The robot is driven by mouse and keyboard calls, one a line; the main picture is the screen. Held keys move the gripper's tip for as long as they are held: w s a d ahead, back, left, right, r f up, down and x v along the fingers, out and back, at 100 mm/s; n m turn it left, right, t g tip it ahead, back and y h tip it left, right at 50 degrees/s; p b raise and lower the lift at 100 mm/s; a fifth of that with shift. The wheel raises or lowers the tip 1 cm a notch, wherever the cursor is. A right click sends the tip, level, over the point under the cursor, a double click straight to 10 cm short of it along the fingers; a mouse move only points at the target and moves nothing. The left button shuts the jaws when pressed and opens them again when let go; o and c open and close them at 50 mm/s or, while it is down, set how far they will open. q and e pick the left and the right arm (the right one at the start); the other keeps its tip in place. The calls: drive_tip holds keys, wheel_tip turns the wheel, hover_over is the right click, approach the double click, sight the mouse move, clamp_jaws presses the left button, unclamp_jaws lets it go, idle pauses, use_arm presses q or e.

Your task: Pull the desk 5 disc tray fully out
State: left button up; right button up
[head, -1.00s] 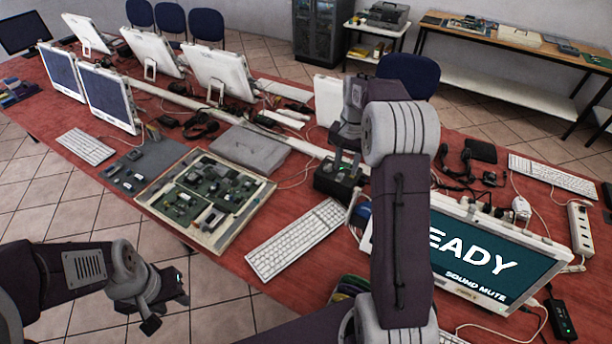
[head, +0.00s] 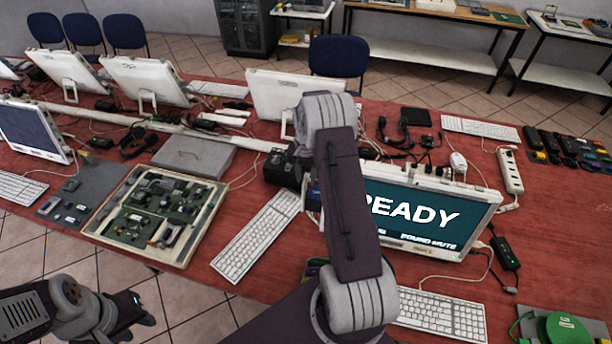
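A white monitor (head: 478,215) showing "READY" and "SOUND MUTE" stands at the right in the head view. My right arm crosses in front of its left side and hides that part. I cannot make out a disc tray or a desk number. My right arm reaches forward over the table, and its gripper is hidden or merges with a dark shape (head: 284,167) left of the wrist. My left gripper (head: 138,312) is low at the left, apart from the table's front edge, with nothing seen in it. Its finger opening is unclear.
A white keyboard (head: 255,237) and a framed circuit board (head: 195,245) lie left of my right arm. Another keyboard (head: 443,314) lies before the monitor. A power strip (head: 511,170), a black adapter (head: 504,253) and loose cables lie right. A green cap-like thing (head: 562,330) is at lower right.

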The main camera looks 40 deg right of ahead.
drive_tip(key=shift+w+a, duration=0.1)
drive_tip(key=shift+a, duration=0.2)
drive_tip(key=shift+c, duration=1.2)
drive_tip(key=shift+w, duration=0.1)
clamp_jaws()
